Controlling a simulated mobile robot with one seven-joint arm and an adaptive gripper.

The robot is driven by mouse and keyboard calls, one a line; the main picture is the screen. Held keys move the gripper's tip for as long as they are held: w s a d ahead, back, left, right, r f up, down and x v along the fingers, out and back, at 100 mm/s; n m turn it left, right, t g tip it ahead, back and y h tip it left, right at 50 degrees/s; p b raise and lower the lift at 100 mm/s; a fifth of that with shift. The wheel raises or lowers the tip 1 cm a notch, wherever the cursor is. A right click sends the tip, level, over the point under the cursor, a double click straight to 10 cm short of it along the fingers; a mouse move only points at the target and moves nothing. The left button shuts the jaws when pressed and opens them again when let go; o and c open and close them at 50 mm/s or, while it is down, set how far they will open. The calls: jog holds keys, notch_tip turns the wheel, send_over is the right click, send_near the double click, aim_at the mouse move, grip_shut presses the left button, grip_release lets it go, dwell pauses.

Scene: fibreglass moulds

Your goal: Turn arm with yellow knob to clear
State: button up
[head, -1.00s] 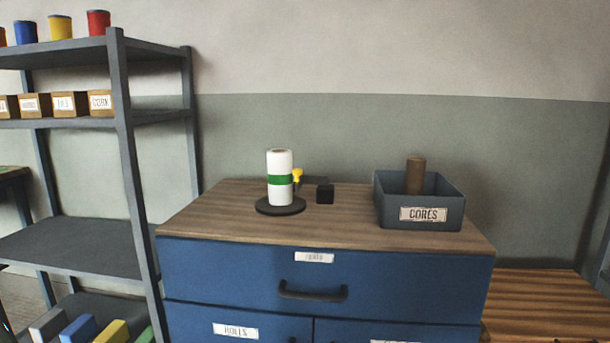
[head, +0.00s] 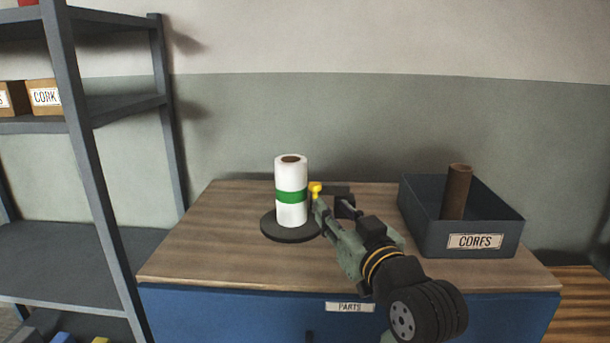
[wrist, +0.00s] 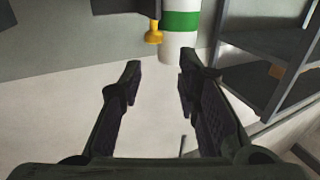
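A white roll (head: 291,204) with a green band stands upright on a round dark base (head: 277,234) on the cabinet top. The yellow knob (head: 315,189) is just right of the roll at band height, with a dark piece (head: 337,190) beside it. How the knob's arm sits against the roll is unclear. My gripper (head: 333,205) is in front and right of the knob, near it in the head view. In the wrist view, my gripper (wrist: 157,72) is open and empty, with the knob (wrist: 154,34) and the roll (wrist: 180,45) beyond its fingertips.
A grey bin (head: 430,232) labelled like "CORES", with a brown core (head: 456,190) in it, stands right of my arm. A dark shelf rack (head: 95,165) stands at left. The wooden top (head: 200,245) is clear at its left front.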

aim_at(317, 189)
jog(key=x, duration=0.3)
jog(key=p+x, duration=0.1)
jog(key=x, duration=0.3)
jog(key=d+p+x, duration=0.1)
jog(key=x, duration=0.2)
jog(key=shift+w+a+f, duration=0.15)
jog(key=shift+w+f, duration=0.15)
jog(key=shift+w, duration=0.05)
jog(key=shift+c, duration=0.2)
grip_shut()
